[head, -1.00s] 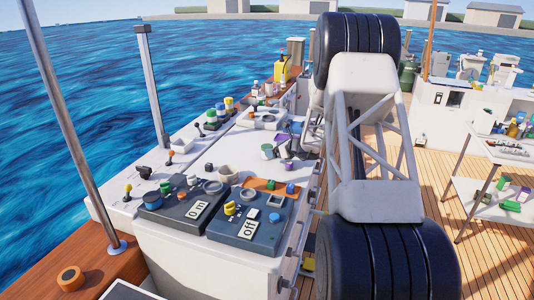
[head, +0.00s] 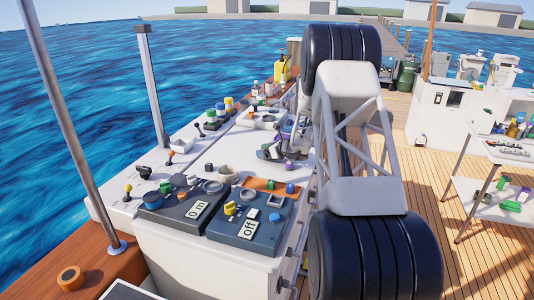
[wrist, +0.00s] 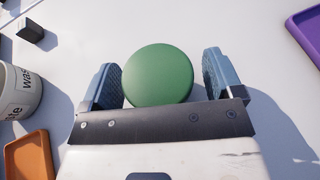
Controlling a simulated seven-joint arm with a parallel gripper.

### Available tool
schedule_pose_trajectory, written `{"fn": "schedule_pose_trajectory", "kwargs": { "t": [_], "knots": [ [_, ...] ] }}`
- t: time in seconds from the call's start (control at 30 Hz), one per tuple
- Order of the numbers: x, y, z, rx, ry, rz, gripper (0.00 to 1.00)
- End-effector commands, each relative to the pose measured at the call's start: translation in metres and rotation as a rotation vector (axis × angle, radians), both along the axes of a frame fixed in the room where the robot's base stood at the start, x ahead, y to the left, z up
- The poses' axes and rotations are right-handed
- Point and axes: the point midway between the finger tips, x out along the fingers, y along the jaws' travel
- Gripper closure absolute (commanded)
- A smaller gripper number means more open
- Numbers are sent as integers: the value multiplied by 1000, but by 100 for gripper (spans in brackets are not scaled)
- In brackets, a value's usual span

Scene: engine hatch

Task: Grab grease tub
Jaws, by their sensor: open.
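A round green top, which I take to be the grease tub (wrist: 158,74), shows in the wrist view. It is seen from above, and its sides are hidden below the top. My gripper (wrist: 160,68) is open, with one blue-grey finger on each side of the green top. A small gap shows at the right finger; the left finger is very close to the top, and I cannot tell if it touches. In the head view my gripper (head: 272,152) is low over the white hatch top, and the tub cannot be made out there.
In the wrist view a grey-white cup marked "waste" (wrist: 18,92) stands left, an orange tray (wrist: 28,156) lies lower left, a dark block (wrist: 31,31) upper left and a purple tray (wrist: 305,32) upper right. Two control panels (head: 250,222) lie nearer on the hatch.

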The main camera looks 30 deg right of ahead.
Motion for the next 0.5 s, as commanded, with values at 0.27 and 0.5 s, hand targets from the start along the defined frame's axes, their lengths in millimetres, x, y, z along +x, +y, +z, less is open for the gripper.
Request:
{"fn": "schedule_pose_trajectory", "kwargs": {
  "t": [0.27,0.5],
  "knots": [
    [0,0,0,0,0,0,23],
    [0,0,0,0,0,0,60]
  ]
}}
